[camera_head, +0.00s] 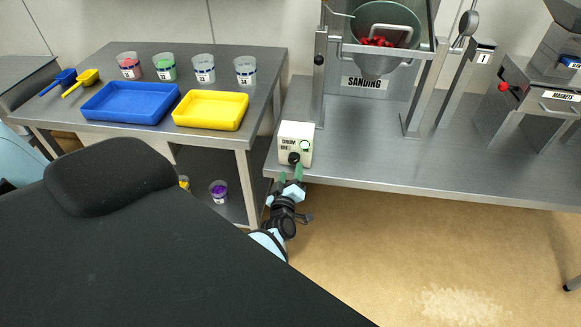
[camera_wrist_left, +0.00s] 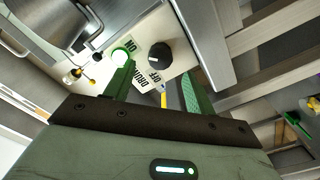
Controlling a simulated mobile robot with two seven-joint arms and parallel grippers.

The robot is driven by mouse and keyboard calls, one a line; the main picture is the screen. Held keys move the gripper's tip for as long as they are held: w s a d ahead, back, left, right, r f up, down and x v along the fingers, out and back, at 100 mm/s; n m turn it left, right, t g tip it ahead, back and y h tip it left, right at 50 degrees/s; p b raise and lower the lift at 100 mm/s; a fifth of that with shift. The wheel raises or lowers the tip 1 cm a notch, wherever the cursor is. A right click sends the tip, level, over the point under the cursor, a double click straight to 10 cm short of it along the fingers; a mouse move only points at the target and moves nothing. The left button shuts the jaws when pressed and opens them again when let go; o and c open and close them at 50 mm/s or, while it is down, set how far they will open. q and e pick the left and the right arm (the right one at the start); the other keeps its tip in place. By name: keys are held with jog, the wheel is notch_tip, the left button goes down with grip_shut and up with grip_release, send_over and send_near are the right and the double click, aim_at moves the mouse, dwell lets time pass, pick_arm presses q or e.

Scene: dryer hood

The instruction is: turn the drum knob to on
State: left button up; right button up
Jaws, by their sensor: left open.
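The drum control box (camera_head: 295,143) is a small white box at the front left edge of the right-hand steel bench. Its black round drum knob (camera_head: 293,158) sits low on the front face, with a green ring lamp (camera_head: 306,146) above right. In the left wrist view the knob (camera_wrist_left: 160,54) lies beyond the fingertips, beside ON and OFF labels, and the lamp (camera_wrist_left: 120,58) looks bright. Which label the knob points to is unclear. My left gripper (camera_head: 290,175) is open, its green fingers just in front of and below the knob, with nothing between them. My right gripper is out of view.
The sanding drum (camera_head: 384,40) with red pieces stands behind on the bench (camera_head: 365,150). The left table holds a blue tray (camera_head: 130,103), a yellow tray (camera_head: 210,110), several cups and two scoops. A magnets machine (camera_head: 535,100) stands at right. Open floor lies before the bench.

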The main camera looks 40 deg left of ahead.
pick_arm(q)
jog(key=v, duration=0.3)
jog(key=shift+s, duration=0.1)
jog(key=shift+d, duration=0.1)
dwell(0.4)
jog(key=s+d+f+m+g+h, duration=0.2)
jog(key=s+d+m, duration=0.3)
jog(key=s, duration=0.6)
jog(key=s+d+f+m+g+h, duration=0.2)
jog(key=s+d+f+m+h, duration=0.1)
jog(key=s, duration=0.8)
jog(key=s+d+f+m+g+h, duration=0.3)
jog(key=s+d+m+h, duration=0.2)
jog(key=s+d+m, duration=0.3)
jog(key=s, duration=0.3)
jog(key=shift+s+f, duration=0.35)
